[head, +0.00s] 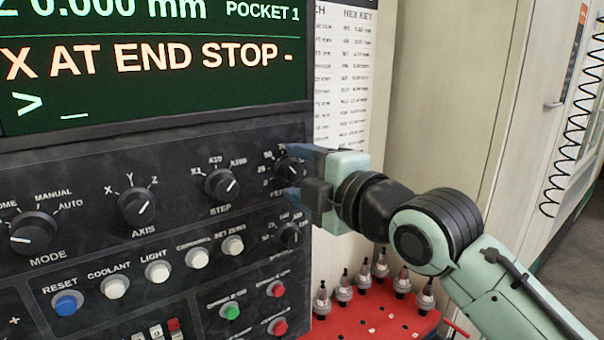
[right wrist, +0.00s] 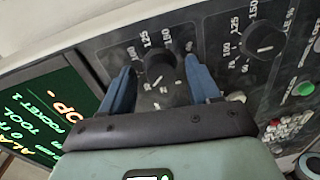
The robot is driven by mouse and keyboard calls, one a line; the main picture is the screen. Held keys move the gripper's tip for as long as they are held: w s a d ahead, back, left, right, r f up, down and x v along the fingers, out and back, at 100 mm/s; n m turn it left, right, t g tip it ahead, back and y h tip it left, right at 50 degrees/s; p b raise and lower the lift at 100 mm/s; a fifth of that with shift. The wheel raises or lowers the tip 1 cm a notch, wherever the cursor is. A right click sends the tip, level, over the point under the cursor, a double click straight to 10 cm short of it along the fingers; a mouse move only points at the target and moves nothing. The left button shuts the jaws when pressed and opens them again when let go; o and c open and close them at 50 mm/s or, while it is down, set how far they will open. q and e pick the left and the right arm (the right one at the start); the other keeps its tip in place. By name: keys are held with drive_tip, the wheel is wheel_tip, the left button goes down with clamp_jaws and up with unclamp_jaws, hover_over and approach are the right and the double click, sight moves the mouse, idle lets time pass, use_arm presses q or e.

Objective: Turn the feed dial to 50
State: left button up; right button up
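The feed dial (head: 291,170) is a black round knob at the right edge of the control panel, with a number scale around it and a partly hidden label below. My right gripper (head: 308,174) reaches it from the right, fingers pointing at the panel. In the right wrist view the feed dial (right wrist: 160,68) stands between the two blue fingertips, with a visible gap on each side. The gripper is open and holds nothing. Scale marks 125 and 150 show there; the exact pointer setting is too small to tell. My left gripper is not in view.
A second scaled knob (head: 290,237) sits just below the feed dial. The step (head: 221,184), axis (head: 136,206) and mode (head: 33,232) knobs lie to the left. The screen (head: 150,60) reads "X AT END STOP -". A red tray (head: 378,325) with several tool holders stands below my right arm.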

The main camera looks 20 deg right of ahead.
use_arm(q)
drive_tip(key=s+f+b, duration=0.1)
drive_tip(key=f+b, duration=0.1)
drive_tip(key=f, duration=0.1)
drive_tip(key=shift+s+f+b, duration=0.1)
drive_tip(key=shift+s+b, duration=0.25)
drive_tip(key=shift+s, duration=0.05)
use_arm(e)
drive_tip(key=f+v, duration=0.1)
drive_tip(key=v, duration=1.2)
drive_tip(key=shift+s+r, duration=0.2)
drive_tip(key=shift+r, duration=0.25)
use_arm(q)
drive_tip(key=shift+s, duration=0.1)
